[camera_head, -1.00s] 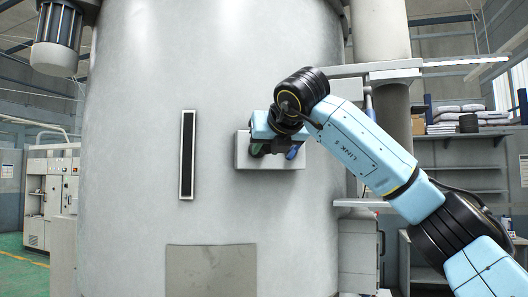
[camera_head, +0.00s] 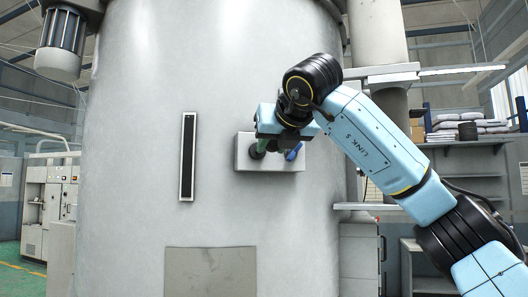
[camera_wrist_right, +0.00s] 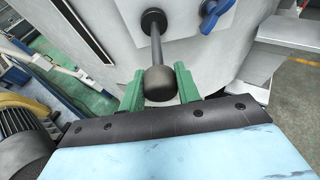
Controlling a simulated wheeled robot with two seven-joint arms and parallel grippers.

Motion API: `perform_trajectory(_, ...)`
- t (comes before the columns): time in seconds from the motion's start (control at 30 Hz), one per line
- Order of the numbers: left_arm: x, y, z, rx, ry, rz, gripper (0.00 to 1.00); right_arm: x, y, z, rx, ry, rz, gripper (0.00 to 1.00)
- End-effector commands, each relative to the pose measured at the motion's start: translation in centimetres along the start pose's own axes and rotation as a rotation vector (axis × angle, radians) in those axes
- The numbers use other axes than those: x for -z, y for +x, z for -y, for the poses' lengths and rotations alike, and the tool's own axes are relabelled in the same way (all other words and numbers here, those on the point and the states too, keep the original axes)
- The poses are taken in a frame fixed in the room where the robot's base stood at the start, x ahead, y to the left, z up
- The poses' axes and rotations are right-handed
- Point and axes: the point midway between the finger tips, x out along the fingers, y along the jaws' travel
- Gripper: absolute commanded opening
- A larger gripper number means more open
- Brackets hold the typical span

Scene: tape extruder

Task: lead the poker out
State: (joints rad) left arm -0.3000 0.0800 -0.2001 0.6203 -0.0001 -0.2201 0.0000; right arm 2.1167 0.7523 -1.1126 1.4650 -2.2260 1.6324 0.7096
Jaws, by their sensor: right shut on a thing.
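The poker (camera_wrist_right: 161,84) shows in the wrist view as a dark rod with a thick rounded knob. Its rod runs into a round black port (camera_wrist_right: 148,16) on the grey box fixed to the big vessel. My right gripper (camera_head: 262,143) has its green fingers on either side of the knob and is shut on it. In the head view the gripper is in front of the box (camera_head: 291,163) and mostly hides the poker. My left gripper is not in view.
A blue handle (camera_head: 294,152) sits on the box, right of the port; it also shows in the wrist view (camera_wrist_right: 212,12). A dark slot (camera_head: 187,156) is on the vessel (camera_head: 135,110) to the left. A grey ledge (camera_head: 365,206) juts out at right.

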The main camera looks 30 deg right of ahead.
Motion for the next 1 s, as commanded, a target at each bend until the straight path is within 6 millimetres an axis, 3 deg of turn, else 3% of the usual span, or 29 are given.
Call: perform_trajectory(1.0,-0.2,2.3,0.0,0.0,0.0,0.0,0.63,1.5,-3.9,0.0,0.0,0.0,0.0,0.0)
